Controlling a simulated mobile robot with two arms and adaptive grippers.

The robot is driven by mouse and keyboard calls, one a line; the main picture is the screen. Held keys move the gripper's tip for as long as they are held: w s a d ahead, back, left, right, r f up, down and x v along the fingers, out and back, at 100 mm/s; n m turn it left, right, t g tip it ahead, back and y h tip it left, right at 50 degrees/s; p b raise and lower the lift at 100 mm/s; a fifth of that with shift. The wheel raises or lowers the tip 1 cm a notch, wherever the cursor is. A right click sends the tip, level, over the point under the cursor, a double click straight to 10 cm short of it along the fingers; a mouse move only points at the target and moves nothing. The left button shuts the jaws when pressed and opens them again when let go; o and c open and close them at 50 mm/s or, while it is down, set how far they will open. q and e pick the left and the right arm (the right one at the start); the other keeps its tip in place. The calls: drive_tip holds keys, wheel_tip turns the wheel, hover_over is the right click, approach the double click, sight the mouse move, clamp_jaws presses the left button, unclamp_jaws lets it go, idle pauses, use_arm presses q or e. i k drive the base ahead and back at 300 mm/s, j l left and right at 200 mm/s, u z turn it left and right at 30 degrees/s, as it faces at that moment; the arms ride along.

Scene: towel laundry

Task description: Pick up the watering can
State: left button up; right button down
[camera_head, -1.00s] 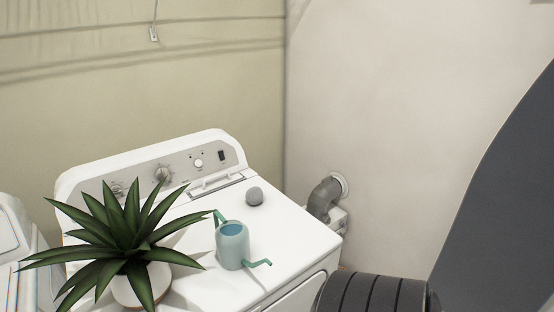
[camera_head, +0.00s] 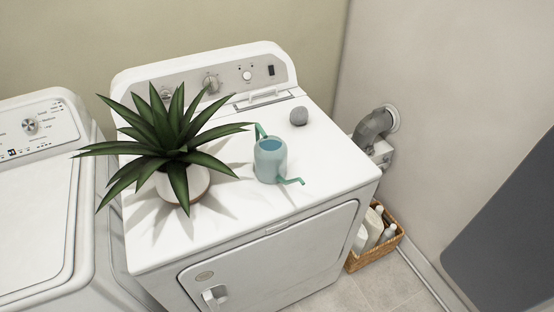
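A small teal watering can (camera_head: 270,161) stands upright on top of the white dryer (camera_head: 245,232), right of the potted plant. Its green spout or handle parts stick out at the upper left and lower right. A leaf tip of the plant reaches close to its upper left part. Neither of my grippers shows in the head view.
A spiky green plant in a white pot (camera_head: 196,184) stands left of the can. A grey ball (camera_head: 299,116) lies behind it to the right. A washer (camera_head: 38,215) stands at the left. A wicker basket with bottles (camera_head: 389,245) sits on the floor at the right.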

sight(271, 151)
drive_tip(key=k+j+z, duration=0.1)
drive_tip(key=k+z, duration=0.95)
drive_tip(key=z, duration=0.15)
